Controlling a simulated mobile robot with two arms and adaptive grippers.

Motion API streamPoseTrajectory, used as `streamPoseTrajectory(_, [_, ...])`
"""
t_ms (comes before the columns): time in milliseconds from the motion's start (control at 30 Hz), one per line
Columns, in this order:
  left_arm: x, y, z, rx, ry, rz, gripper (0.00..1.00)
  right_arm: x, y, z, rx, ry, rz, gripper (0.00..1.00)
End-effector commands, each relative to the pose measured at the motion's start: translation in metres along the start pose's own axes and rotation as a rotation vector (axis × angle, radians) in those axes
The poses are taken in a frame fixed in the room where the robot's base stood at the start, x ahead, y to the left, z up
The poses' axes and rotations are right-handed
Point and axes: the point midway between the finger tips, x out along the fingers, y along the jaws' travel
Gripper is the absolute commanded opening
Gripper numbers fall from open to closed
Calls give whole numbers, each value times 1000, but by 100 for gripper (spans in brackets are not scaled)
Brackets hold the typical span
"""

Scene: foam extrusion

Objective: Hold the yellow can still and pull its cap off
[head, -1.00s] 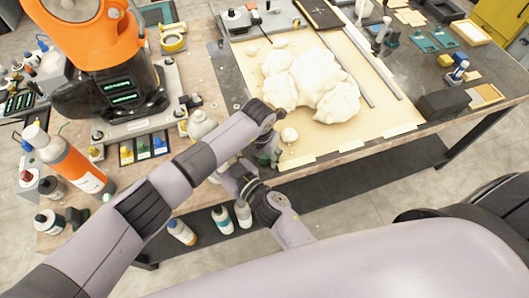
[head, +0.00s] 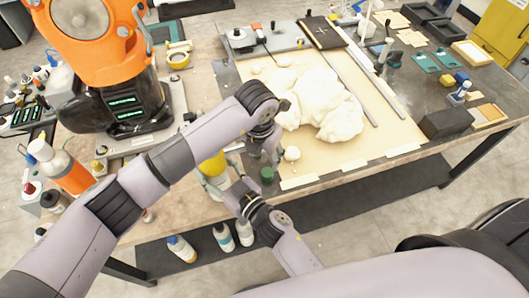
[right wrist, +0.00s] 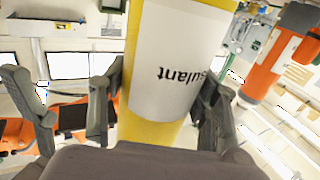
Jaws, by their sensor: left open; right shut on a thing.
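The yellow can (head: 212,166) with a pale label shows in the head view just below my left forearm, near the table's front edge. It also fills the middle of the right wrist view (right wrist: 155,133), where its label reads "sulant" upside down. My right gripper (right wrist: 155,105) is shut on the can, one finger on each side. In the head view my right gripper (head: 232,192) comes in from below. My left gripper (head: 266,157) is open, pointing down to the right of the can and apart from it. I cannot make out the cap.
A small green-topped item (head: 267,175) is close below my left gripper. White foam (head: 325,105) lies on the beige board behind. An orange machine (head: 95,45) and an orange bottle (head: 65,168) stand at the left. Several bottles (head: 223,236) sit below the tabletop.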

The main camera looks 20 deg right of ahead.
Motion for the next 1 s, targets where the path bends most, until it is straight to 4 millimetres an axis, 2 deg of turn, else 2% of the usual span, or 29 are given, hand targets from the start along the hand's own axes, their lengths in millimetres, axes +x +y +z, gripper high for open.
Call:
streamPoseTrajectory(333, [-1, 0, 0, 0, 0, 0, 50, 0, 0, 0, 0, 0, 0, 20])
streamPoseTrajectory(367, [-1, 0, 0, 0, 0, 0, 50, 0, 0, 0, 0, 0, 0, 58])
streamPoseTrajectory(700, [-1, 0, 0, 0, 0, 0, 50, 0, 0, 0, 0, 0, 0, 80])
streamPoseTrajectory(1000, [-1, 0, 0, 0, 0, 0, 50, -1, 0, 0, 0, 0, 0, 80])
